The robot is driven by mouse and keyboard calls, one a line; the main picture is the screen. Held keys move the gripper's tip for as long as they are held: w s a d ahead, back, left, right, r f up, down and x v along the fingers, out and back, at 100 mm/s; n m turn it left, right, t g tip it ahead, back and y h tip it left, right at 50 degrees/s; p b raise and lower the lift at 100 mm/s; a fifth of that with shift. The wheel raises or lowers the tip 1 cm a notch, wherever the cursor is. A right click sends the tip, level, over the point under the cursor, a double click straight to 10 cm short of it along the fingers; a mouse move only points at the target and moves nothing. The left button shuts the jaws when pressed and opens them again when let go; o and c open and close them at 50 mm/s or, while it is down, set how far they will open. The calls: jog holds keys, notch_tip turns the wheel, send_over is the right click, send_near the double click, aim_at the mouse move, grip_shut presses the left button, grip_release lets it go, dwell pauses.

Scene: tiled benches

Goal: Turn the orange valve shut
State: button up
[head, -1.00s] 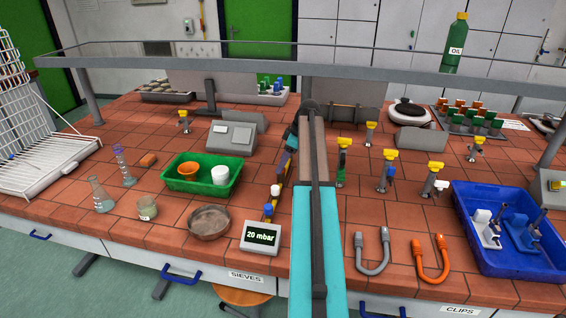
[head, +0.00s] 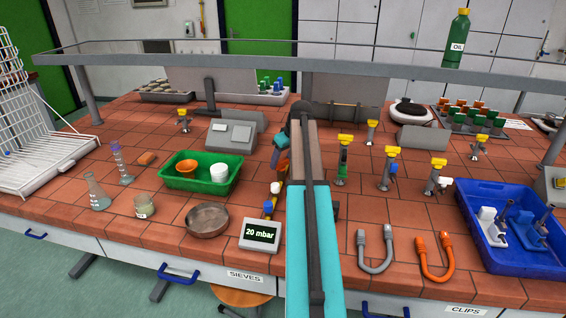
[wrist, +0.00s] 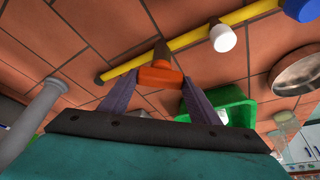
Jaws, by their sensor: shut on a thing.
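The orange valve (wrist: 160,77) sits on a yellow pipe (wrist: 188,40) on the tiled bench. My gripper (wrist: 161,85) is shut on its orange handle, with one finger at each end in the wrist view. The handle lies at an angle to the pipe. In the head view the orange valve (head: 283,166) shows just below my gripper, and my arm hides part of the area. A white knob (wrist: 222,38) and a blue knob (wrist: 301,9) sit further along the same pipe.
A display (head: 261,235) reading 20 mbar stands at the pipe's near end. A green tray (head: 203,183) with cups stands to the left, near a round sieve (head: 207,220). Yellow-topped taps, including one (head: 344,140) close to my arm, stand to the right.

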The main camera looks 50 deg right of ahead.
jog(key=m+h, duration=0.1)
jog(key=m, duration=0.4)
jog(key=shift+w+a+g+h+b, duration=0.1)
jog(key=shift+a+g+h+b, duration=0.1)
jog(key=shift+g+h+b, duration=0.15)
jog(key=m+h, duration=0.1)
jog(key=m, duration=0.1)
jog(key=m+g, duration=0.1)
jog(key=m, duration=0.2)
jog(key=shift+w+a+h+b, duration=0.1)
jog(key=shift+w+h+b, duration=0.05)
jog(key=shift+h+b, duration=0.2)
jog(key=shift+m+g, duration=0.25)
jog(key=shift+m, duration=0.15)
jog(key=o, duration=1)
jog(key=shift+o, duration=0.2)
jog(key=shift+r, duration=0.1)
jog(key=b+v, duration=0.3)
jog(key=v, duration=1)
jog(key=shift+a+r, duration=0.2)
jog(key=shift+r, duration=0.1)
jog(key=shift+r, duration=0.1)
